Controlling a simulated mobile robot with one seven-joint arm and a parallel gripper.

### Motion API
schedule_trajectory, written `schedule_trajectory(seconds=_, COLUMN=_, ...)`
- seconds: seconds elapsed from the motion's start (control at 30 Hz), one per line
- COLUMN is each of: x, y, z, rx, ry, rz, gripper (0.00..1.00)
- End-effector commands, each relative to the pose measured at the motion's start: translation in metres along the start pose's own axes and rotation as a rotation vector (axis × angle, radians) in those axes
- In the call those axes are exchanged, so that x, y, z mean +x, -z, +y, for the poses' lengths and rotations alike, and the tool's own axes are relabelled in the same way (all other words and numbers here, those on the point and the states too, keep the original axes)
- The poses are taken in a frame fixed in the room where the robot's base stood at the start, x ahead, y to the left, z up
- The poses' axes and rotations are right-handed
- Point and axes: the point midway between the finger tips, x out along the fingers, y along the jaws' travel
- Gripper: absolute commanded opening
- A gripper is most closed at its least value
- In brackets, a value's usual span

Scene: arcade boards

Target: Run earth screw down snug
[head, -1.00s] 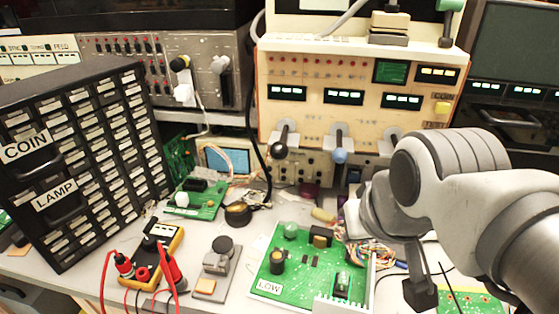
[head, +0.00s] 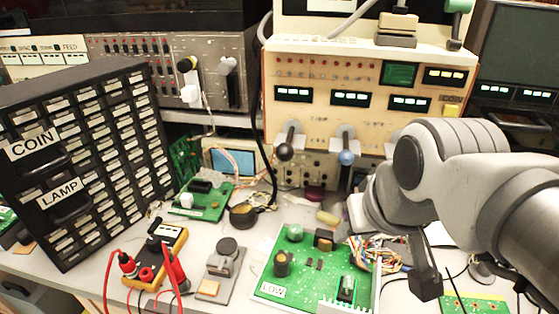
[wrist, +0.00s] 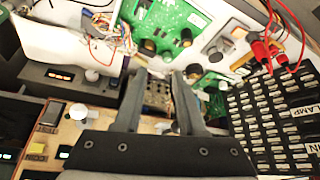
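I cannot pick out an earth screw in either view; it is too small to tell or hidden. The green board labelled LOW (head: 318,284) lies on the bench, with capacitors and a white finned part on it. My gripper (wrist: 158,80) shows two dark fingers spread apart in the wrist view, with nothing between them. In the head view, my gripper (head: 425,287) is partly hidden by my arm and hangs to the right of the LOW board, apart from it. A second green board (head: 470,303) lies at the lower right, partly cut off.
A black drawer cabinet (head: 85,160) with COIN and LAMP labels stands at the left. A yellow multimeter (head: 157,262) with red leads and a grey clamp-like stand (head: 222,268) sit in front. A cream test panel (head: 365,75) stands behind. Loose wires (head: 375,255) lie beside the LOW board.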

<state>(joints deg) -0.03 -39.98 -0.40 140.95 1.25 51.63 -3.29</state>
Motion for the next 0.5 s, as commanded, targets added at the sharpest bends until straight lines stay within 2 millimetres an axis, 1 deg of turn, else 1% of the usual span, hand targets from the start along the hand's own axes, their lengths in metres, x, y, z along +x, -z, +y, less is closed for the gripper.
schedule_trajectory(seconds=0.03, x=0.014, y=0.004, z=-0.001, rx=-0.022, ry=0.011, rz=-0.012, gripper=0.50)
schedule_trajectory(seconds=0.1, x=0.029, y=0.014, z=-0.002, rx=-0.063, ry=0.033, rz=-0.027, gripper=0.63)
schedule_trajectory(seconds=0.2, x=0.053, y=0.032, z=-0.004, rx=-0.133, ry=0.068, rz=-0.047, gripper=0.78)
schedule_trajectory(seconds=0.27, x=0.070, y=0.044, z=-0.004, rx=-0.177, ry=0.090, rz=-0.058, gripper=0.78)
schedule_trajectory(seconds=0.4, x=0.112, y=0.070, z=-0.004, rx=-0.278, ry=0.138, rz=-0.075, gripper=0.78)
schedule_trajectory(seconds=0.5, x=0.139, y=0.086, z=-0.004, rx=-0.342, ry=0.166, rz=-0.082, gripper=0.78)
